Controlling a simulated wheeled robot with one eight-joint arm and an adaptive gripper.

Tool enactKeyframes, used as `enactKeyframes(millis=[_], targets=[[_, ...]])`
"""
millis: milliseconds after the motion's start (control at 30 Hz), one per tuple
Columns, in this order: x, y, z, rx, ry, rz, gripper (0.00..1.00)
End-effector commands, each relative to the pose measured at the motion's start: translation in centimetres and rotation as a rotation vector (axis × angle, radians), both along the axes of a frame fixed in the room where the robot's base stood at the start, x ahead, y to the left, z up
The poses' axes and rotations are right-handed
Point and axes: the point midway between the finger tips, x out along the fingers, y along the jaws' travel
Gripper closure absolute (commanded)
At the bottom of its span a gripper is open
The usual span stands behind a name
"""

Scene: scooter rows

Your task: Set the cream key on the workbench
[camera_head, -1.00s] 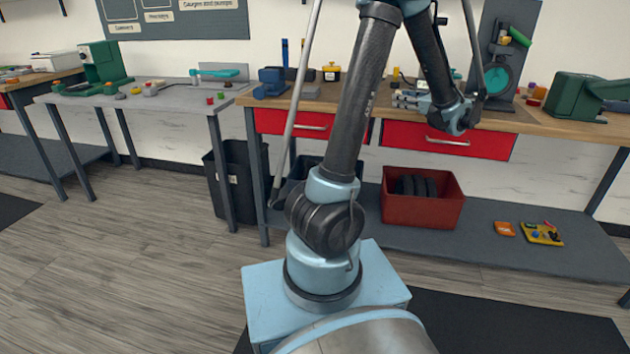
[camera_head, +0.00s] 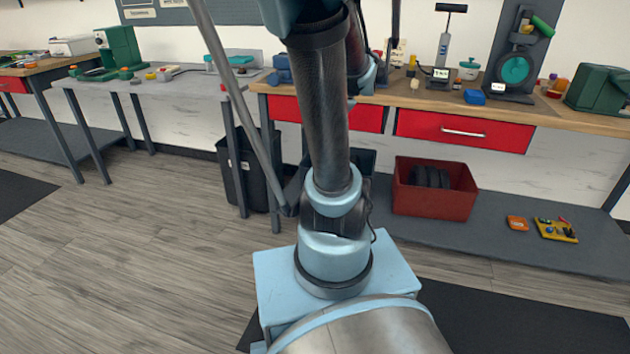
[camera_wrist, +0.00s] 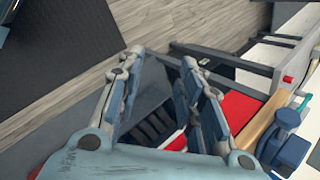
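The workbench (camera_head: 425,99) has a wooden top and red drawers; its edge also shows at the lower right in the wrist view (camera_wrist: 259,124). I cannot make out a cream key for certain. A small cream item (camera_head: 415,84) stands on the workbench, too small to identify. My gripper (camera_wrist: 165,75) shows in the wrist view with its two fingers apart and nothing visible between them. It is out of the picture in the head view, where my arm rises past the top edge.
A red bin (camera_head: 435,203) sits on the lower shelf. A grey table (camera_head: 190,90) stands to the left.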

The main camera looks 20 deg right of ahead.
Motion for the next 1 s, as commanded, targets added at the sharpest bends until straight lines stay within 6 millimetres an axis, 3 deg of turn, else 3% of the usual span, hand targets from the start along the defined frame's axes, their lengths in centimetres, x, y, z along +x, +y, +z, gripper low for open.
enactKeyframes(millis=[33, 200, 500, 700, 1000], targets=[[-1.4, 1.2, -0.7, -0.051, -0.001, 0.072, 0.66], [-5.9, 3.4, -2.9, -0.238, -0.014, 0.319, 0.66], [-12.8, 4.1, -6.7, -0.549, -0.045, 0.766, 0.66], [-15.1, 4.1, -8.3, -0.685, -0.063, 0.968, 0.66], [-15.6, 4.3, -8.7, -0.728, -0.067, 1.028, 0.66]])
